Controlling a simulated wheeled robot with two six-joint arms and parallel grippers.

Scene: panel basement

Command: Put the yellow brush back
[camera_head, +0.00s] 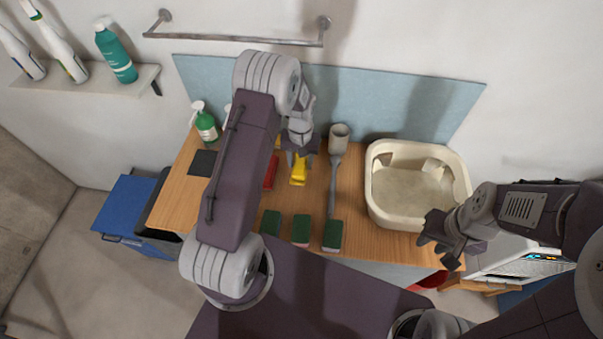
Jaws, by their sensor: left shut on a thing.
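The yellow brush (299,170) shows just below my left gripper (299,158), over the back middle of the wooden worktop (185,180). My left gripper is shut on it, and the fingers and wrist hide its upper part. I cannot tell whether the brush touches the worktop. A red object (271,171), perhaps another brush, is just left of it, partly covered by my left arm. My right gripper (438,242) is open and empty at the front right, by the near edge of the cream basin.
Several green-topped sponges (301,229) line the front edge. The cream basin (380,205) stands right. Green spray bottle (206,124) and dark pad (203,163) are left.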

